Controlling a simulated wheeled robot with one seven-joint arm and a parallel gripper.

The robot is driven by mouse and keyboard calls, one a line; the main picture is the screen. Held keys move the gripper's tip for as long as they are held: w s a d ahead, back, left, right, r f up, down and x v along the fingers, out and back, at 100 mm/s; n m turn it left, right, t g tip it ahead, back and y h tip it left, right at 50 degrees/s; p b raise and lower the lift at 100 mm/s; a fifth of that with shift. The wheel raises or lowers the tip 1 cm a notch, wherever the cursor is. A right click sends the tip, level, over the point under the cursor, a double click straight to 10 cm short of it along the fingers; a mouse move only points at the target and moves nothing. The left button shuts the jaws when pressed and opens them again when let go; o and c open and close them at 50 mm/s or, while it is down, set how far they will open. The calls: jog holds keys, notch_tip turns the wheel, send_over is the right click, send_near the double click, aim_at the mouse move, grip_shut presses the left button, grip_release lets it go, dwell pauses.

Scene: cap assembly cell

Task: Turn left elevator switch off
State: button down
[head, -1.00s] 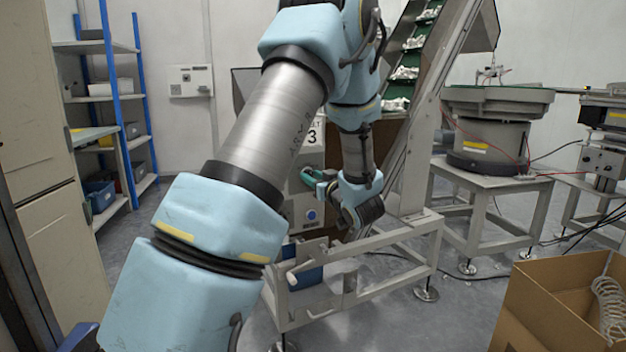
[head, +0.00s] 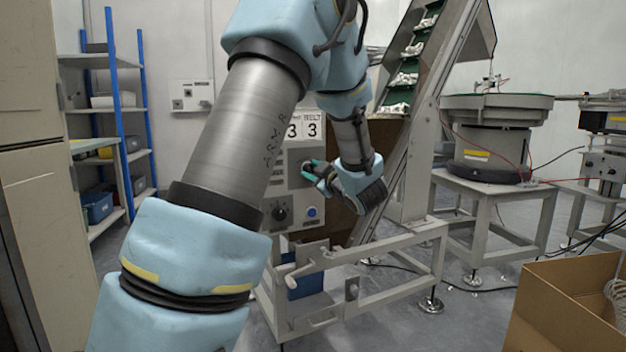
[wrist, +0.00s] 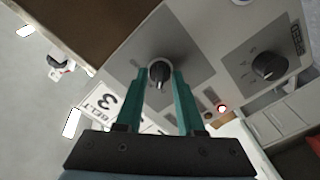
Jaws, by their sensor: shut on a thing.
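A grey control panel (head: 298,190) stands at the foot of the elevator (head: 425,90). My gripper (head: 310,170) is at the panel's upper right, in front of its face. In the wrist view, its two green fingers (wrist: 168,82) are shut on a black rotary switch (wrist: 158,72) with a light pointer mark. A second black rotary switch (wrist: 270,66) sits on another dark plate to the right, apart from the fingers. It seems to be the lower-left switch (head: 278,213) in the head view. I cannot read which switch is labelled elevator.
A blue button (head: 312,212) is on the panel below my gripper. A metal frame (head: 390,268) stands below, and a cardboard box (head: 560,310) is at the lower right.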

jog(key=shift+f+n, duration=0.1)
jog(key=shift+n, duration=0.2)
jog(key=c, duration=0.5)
grip_release()
jog(key=v, duration=1)
jog(key=shift+s+d+p, duration=0.15)
jog(key=shift+s+p, duration=0.15)
jog(key=shift+s, duration=0.1)
jog(key=shift+w, duration=0.1)
